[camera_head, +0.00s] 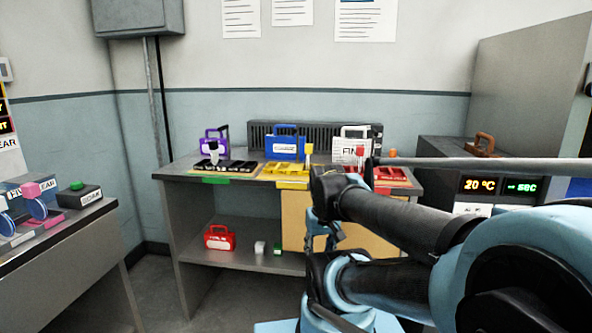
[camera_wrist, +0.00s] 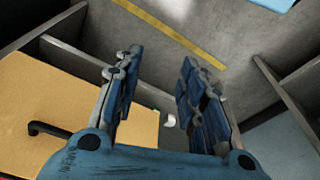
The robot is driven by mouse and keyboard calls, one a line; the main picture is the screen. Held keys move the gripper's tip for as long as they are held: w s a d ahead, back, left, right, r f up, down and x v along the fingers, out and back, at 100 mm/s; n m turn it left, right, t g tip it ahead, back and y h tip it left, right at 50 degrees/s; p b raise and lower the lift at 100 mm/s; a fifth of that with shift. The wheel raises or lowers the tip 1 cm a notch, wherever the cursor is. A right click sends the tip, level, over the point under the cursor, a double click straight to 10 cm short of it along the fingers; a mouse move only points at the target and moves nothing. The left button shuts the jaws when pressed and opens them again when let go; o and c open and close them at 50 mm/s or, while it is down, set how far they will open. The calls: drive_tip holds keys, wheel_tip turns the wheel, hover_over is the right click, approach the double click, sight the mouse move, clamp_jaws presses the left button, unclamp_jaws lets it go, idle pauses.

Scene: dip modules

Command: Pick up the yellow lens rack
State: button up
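A yellow tray-like rack (camera_head: 287,169) sits on the grey bench top, in the middle of a row of coloured trays. A yellow upright piece (camera_head: 309,149) stands at its right side. It looks like the yellow lens rack, but its details are too small to be sure. In the wrist view my gripper (camera_wrist: 158,82) is open, its two blue fingers apart with nothing between them. It points down past the bench front toward the floor. In the head view my arm crosses in front of the bench's right half. The yellow rack does not show in the wrist view.
A black tray (camera_head: 224,166) is left of the yellow one; a red tray (camera_head: 391,173) is right. Purple, blue (camera_head: 285,146) and white cases stand behind. A red case (camera_head: 219,238) is on the lower shelf. A wooden cabinet door (camera_wrist: 55,105) lies close to my gripper.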

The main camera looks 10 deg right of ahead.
drive_tip(key=w+r+m+y, duration=0.1)
drive_tip(key=w+r, duration=0.7)
drive_tip(key=r, duration=0.5)
wheel_tip(320, 180, up, 30)
drive_tip(key=m+y, duration=0.3)
hover_over(297, 128)
drive_tip(key=s+d, duration=0.4)
drive_tip(key=d, duration=0.2)
drive_tip(key=shift+t, duration=0.4)
drive_tip(key=x, duration=1.7)
drive_tip(key=shift+w+a+f, duration=0.1)
drive_tip(key=shift+w+a, duration=0.15)
drive_tip(key=shift+a, duration=0.05)
clamp_jaws()
